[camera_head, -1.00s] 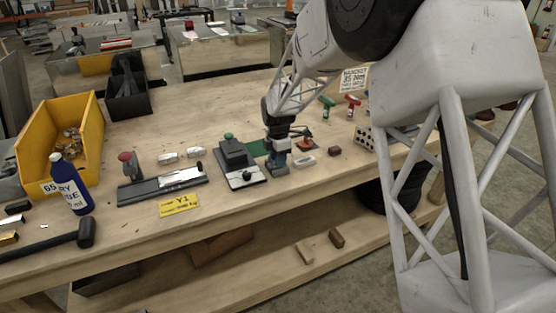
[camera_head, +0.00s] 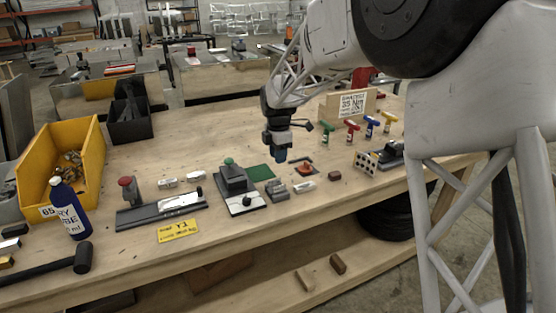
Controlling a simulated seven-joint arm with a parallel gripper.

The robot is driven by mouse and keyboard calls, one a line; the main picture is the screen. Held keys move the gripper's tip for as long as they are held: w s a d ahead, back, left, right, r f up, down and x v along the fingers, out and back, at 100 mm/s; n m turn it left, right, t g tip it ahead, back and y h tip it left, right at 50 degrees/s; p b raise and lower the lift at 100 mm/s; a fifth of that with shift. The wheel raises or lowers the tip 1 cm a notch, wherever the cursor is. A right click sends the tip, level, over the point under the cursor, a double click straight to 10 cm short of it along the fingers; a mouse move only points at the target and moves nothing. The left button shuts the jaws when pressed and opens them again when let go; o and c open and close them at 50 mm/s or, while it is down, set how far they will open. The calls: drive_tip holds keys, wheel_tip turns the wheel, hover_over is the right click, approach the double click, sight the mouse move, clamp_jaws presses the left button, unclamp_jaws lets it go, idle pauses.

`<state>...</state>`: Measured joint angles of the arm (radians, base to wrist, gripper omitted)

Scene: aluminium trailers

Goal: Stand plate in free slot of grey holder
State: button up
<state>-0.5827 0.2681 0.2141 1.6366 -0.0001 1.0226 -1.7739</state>
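A small grey slotted block (camera_head: 277,190), which looks like the holder, sits on the wooden bench right of a dark block fixture. It has upright ridges; I cannot tell which are plates or which slot is free. A flat green square (camera_head: 261,173) lies behind it. I cannot make out a separate plate for certain. My gripper (camera_head: 280,158) hangs above the bench, behind and clear of the grey block, pointing down. Its fingertips look bluish. It is too small to tell whether they are apart or hold anything.
The dark block fixture (camera_head: 237,188) and a long black fixture (camera_head: 163,210) stand left of the holder. A white piece (camera_head: 304,187) and a dotted block (camera_head: 366,162) are to its right. A yellow bin (camera_head: 62,170) and blue bottle (camera_head: 70,208) stand far left. The rear bench middle is clear.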

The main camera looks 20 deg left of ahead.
drive_tip(key=shift+d, duration=0.1)
idle(0.8)
drive_tip(key=s+d+r+m, duration=0.4)
drive_tip(key=s+d, duration=0.1)
drive_tip(key=d, duration=0.5)
drive_tip(key=s+d+r+m+t, duration=0.1)
drive_tip(key=s+d+r+m, duration=0.35)
drive_tip(key=d, duration=0.45)
drive_tip(key=s+d+r+m, duration=0.3)
drive_tip(key=s+d+m, duration=0.15)
drive_tip(key=d, duration=0.55)
drive_tip(key=s+d+f+m, duration=0.1)
drive_tip(key=s+d+m, duration=0.3)
drive_tip(key=s, duration=0.5)
drive_tip(key=s+d+f+m+t, duration=0.1)
drive_tip(key=s+d+m, duration=0.4)
drive_tip(key=s+d, duration=0.3)
drive_tip(key=s+d+f+m, duration=0.2)
drive_tip(key=s+d+m, duration=0.3)
drive_tip(key=s, duration=0.5)
drive_tip(key=shift+s+d+t, duration=0.15)
drive_tip(key=shift+d+t, duration=0.15)
drive_tip(key=shift+d, duration=0.1)
drive_tip(key=shift+f, duration=0.1)
